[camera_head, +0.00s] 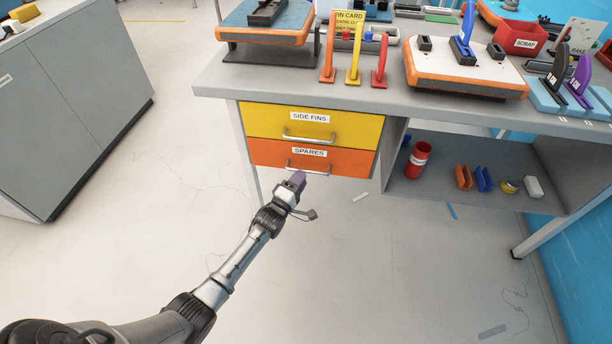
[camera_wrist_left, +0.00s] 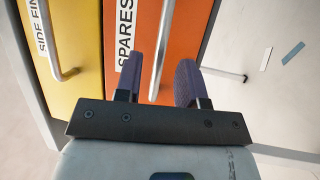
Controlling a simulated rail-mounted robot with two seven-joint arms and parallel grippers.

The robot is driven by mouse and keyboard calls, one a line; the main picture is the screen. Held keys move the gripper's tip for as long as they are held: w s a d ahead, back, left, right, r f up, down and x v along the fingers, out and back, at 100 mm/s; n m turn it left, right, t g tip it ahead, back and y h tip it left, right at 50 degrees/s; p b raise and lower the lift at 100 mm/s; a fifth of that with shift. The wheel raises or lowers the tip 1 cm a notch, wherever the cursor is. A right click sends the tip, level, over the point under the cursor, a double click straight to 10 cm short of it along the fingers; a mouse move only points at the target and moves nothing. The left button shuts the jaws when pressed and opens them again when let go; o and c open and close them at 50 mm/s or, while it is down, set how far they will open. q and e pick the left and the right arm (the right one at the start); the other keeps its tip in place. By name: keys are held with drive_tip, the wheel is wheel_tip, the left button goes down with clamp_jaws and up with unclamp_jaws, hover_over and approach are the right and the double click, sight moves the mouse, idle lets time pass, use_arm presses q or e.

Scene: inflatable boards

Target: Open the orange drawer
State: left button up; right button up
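The orange drawer (camera_head: 345,163), labelled SPARES, sits below the yellow drawer (camera_head: 355,127) in the workbench. Its front looks flush with the yellow one, so it appears closed. Its metal bar handle (camera_head: 308,170) runs across the front, below the label. My left gripper (camera_head: 297,180) is at this handle, reaching up from the lower left. In the left wrist view my gripper (camera_wrist_left: 160,82) is open, with one purple finger on each side of the handle bar (camera_wrist_left: 163,45). I cannot tell whether a finger touches the bar. My right gripper is not in view.
The grey bench top (camera_head: 300,88) above carries fins and boards on stands. An open shelf (camera_head: 470,195) right of the drawers holds a red cylinder (camera_head: 418,160) and small parts. A grey cabinet (camera_head: 75,85) stands at left. The floor before the drawers is mostly clear.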

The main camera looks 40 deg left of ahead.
sight(306, 171)
use_arm(q)
drive_tip(key=shift+b+x, duration=0.75)
drive_tip(key=shift+x, duration=1.2)
clamp_jaws()
